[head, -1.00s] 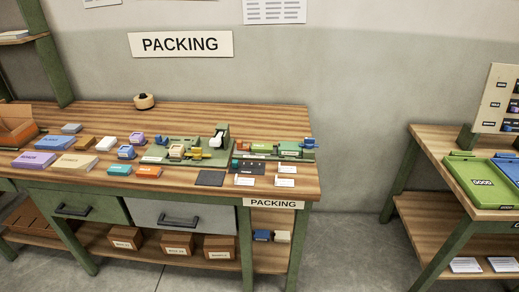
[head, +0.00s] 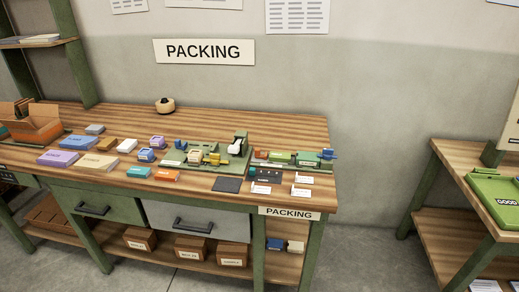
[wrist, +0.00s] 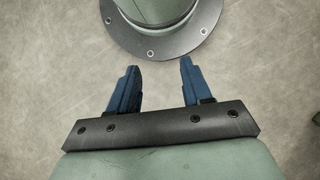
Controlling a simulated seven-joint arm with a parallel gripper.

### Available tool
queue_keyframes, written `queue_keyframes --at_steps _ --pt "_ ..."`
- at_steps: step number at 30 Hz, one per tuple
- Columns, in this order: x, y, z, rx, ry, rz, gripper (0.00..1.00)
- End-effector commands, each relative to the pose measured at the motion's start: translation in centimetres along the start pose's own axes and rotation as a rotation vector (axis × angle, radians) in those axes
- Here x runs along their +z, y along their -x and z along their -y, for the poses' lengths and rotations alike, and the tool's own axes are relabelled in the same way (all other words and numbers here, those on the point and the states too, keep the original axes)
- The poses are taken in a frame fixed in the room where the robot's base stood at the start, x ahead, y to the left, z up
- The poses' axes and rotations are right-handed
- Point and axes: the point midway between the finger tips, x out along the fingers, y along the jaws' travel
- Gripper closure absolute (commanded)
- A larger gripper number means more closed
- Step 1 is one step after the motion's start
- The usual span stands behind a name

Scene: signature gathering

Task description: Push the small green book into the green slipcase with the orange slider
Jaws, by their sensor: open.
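On the right end of the packing bench, a green fixture holds a small bright green block that looks like the small green book (head: 282,157). An orange-brown piece, seemingly the orange slider (head: 261,154), is just left of it. A darker green block to its right looks like the green slipcase (head: 307,158), with a blue part beyond. They are too small to tell whether book and slipcase touch. My gripper (wrist: 158,70) shows only in the wrist view, its blue fingers apart and empty above bare floor, away from the bench things.
The packing bench (head: 215,183) also bears another green fixture (head: 205,158), several coloured boxes, an open cardboard box (head: 35,128), a dark pad (head: 228,185) and white cards (head: 301,179). A second table (head: 455,165) with a green tray stands right, across clear floor.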

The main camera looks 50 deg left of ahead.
Motion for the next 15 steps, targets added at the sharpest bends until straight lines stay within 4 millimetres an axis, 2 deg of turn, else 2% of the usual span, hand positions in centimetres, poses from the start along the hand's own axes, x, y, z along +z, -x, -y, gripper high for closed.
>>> queue_keyframes --at_steps 1,3,8,15 --pt "-2.5 0.8 0.6 0.011 0.009 -0.024 0.51" --pt "-5.3 2.3 1.5 0.025 0.017 -0.058 0.51" --pt "-11.4 6.2 4.3 0.053 0.04 -0.136 0.51" --pt "-19.3 13.3 10.2 0.082 0.076 -0.254 0.51"
